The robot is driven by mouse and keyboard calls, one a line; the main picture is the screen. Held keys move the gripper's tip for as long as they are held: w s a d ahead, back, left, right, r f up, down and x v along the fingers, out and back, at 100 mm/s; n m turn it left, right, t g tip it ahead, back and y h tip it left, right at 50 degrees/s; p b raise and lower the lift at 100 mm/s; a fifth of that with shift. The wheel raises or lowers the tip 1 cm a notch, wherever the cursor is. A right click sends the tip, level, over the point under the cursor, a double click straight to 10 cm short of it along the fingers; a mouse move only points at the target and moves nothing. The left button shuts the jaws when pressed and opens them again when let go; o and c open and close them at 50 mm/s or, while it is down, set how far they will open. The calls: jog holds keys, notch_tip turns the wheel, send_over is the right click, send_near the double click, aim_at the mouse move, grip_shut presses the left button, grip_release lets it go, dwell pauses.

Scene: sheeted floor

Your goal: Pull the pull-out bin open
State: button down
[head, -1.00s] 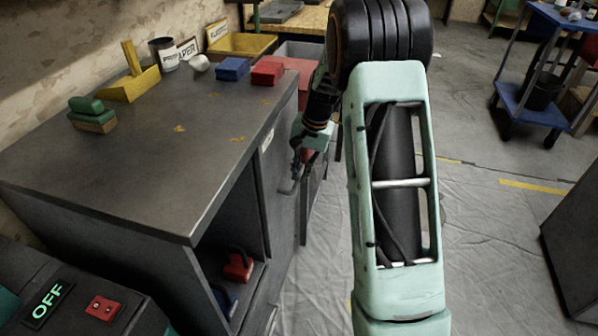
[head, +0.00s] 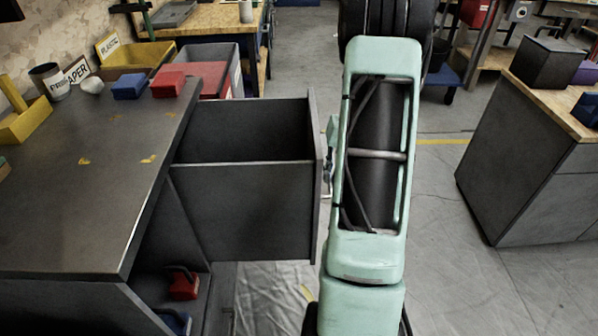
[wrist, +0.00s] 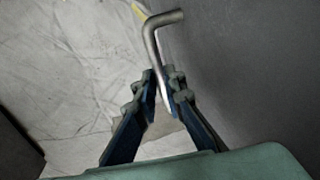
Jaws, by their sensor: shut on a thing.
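The pull-out bin (head: 245,205) stands far out of the dark grey cabinet in the head view, and its open top shows an empty-looking dark inside. Its front panel (head: 314,170) faces right, toward my arm. In the wrist view, the bent metal handle (wrist: 152,42) is fixed to the bin's dark front (wrist: 235,60). My gripper (wrist: 163,88) is shut on the handle, with one blue finger on each side of the bar. In the head view my arm hides most of the gripper and the handle.
The cabinet top (head: 75,200) holds a blue block (head: 129,86), a red block (head: 167,84) and a yellow holder (head: 22,122). An open shelf below holds a red item (head: 183,284). A wood-topped cabinet (head: 530,170) stands at right, with clear floor (head: 430,240) between.

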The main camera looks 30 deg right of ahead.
jog(key=s+d, duration=0.3)
jog(key=d, duration=0.3)
jog(key=shift+s, duration=0.15)
jog(key=shift+a, duration=0.1)
jog(key=c, duration=2)
grip_release()
jog(key=shift+r, duration=0.15)
jog(key=v, duration=1.1)
jog(key=shift+r, duration=0.4)
